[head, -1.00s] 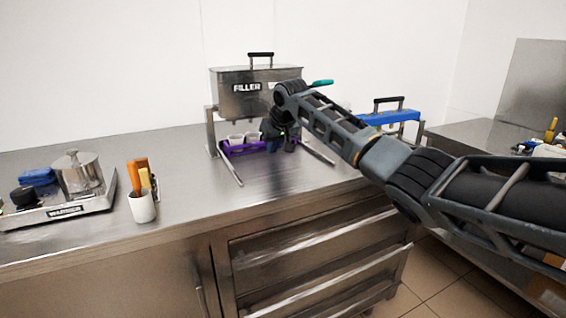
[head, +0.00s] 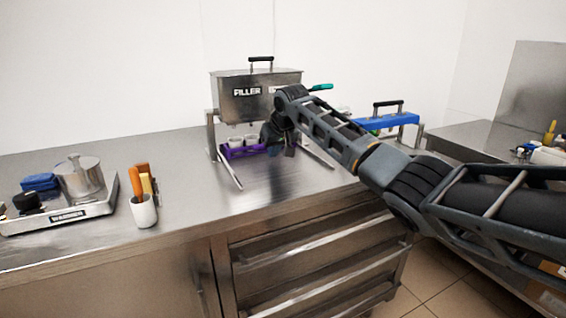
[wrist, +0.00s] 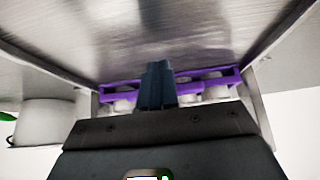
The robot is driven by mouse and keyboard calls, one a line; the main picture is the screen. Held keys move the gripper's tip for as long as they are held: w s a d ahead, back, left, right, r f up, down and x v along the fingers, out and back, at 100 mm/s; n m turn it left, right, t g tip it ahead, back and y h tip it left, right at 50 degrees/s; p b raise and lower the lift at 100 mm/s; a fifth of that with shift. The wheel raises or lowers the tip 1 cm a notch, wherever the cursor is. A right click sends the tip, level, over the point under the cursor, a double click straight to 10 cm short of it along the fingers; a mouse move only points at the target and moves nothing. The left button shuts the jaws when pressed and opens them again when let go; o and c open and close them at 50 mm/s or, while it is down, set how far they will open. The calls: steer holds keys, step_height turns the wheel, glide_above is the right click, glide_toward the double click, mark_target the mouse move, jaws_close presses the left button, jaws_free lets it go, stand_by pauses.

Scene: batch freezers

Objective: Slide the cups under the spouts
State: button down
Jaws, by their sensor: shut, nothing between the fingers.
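The cups (head: 236,141) are small and white and stand in a purple tray (head: 240,154) under the steel filler box (head: 240,101), in the head view. In the wrist view, the purple tray (wrist: 210,83) spans behind my fingers, with white cups (wrist: 216,92) on both sides of them. My gripper (wrist: 158,68) is shut and empty, its dark fingers overlapping the tray's edge. I cannot tell if they touch it. In the head view my gripper (head: 282,148) is at the front right of the tray, and my arm hides the tray's right part.
Steel rails (head: 229,171) run forward from the filler frame. A warmer (head: 62,214) with a pot (head: 80,176) and a white holder with utensils (head: 144,210) stand at left. A blue-topped stand (head: 390,119) is at right. The counter's middle is clear.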

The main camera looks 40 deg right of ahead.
steer(key=shift+r, duration=0.1)
steer(key=shift+p+v, duration=2.9)
steer(key=shift+p, duration=0.4)
